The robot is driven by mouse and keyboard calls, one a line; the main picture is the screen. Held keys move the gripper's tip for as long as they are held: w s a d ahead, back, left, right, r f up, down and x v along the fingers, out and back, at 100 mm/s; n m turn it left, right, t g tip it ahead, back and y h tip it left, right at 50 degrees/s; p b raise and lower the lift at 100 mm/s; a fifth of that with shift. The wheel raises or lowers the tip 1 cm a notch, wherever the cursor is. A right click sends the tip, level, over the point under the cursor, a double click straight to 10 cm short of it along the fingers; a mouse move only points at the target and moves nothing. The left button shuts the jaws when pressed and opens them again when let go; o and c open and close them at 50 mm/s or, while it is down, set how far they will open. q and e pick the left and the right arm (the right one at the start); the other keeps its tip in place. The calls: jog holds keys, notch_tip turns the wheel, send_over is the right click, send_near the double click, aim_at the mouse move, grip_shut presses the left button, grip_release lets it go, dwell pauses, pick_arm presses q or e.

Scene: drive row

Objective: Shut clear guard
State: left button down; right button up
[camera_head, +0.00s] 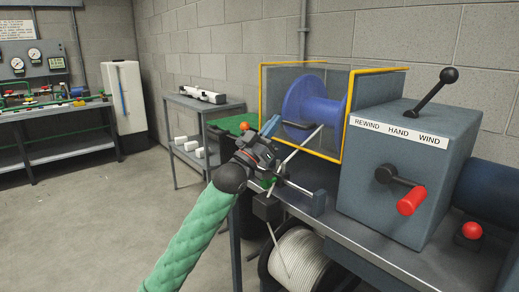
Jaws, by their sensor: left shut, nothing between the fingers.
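The clear guard (377,112) is a transparent box with a yellow-edged frame. It stands around a blue spool (306,100) on the bench, left of the grey machine box. I cannot tell whether it is fully closed. My left gripper (272,126) is shut and empty, in front of the guard's lower left side in the picture. I cannot tell whether it touches the guard. My left arm in its green sleeve comes up from the bottom. My right gripper is not in view.
The grey machine box (400,165) carries a black-knobbed lever (433,95) and a red-handled crank (411,200). A red button (472,231) sits at the right. A reel of pale cable (300,262) is under the bench. Open floor lies left.

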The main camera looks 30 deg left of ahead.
pick_arm(q)
jog(key=s+a+f, duration=0.1)
jog(key=s+f, duration=0.3)
jog(key=f, duration=0.2)
jog(key=shift+s+a, duration=0.15)
jog(key=shift+a, duration=0.15)
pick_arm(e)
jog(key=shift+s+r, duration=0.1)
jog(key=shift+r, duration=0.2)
pick_arm(q)
jog(key=shift+h, duration=0.3)
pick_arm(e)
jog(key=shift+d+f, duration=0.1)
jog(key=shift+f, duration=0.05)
